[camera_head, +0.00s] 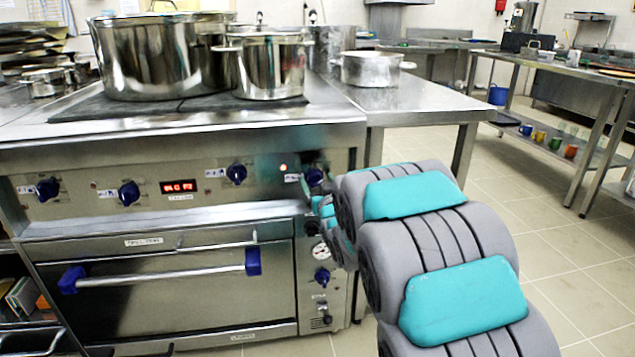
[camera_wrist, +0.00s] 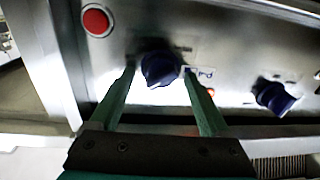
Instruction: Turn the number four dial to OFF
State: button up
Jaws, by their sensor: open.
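The oven's control panel (camera_head: 90,178) carries a row of blue dials. The fourth dial from the left (camera_head: 314,176) is at the panel's right end, partly hidden by my gripper and arm. In the wrist view the blue dial (camera_wrist: 160,69) sits between the two green fingers of my gripper (camera_wrist: 159,74). The fingers are open, one on each side of the dial, with a visible gap to it. A small label (camera_wrist: 200,73) is beside the dial, too blurred to read surely. A red indicator light (camera_head: 283,167) glows left of this dial.
Other dials (camera_head: 237,173) are to the left; a neighbouring dial also shows in the wrist view (camera_wrist: 273,97). A red button (camera_wrist: 96,20) is near the dial. Steel pots (camera_head: 272,66) stand on the stove top. The oven door's handle (camera_head: 165,269) sticks out below.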

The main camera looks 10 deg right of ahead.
jog(key=shift+c, duration=0.4)
jog(key=shift+f, duration=0.1)
grip_shut()
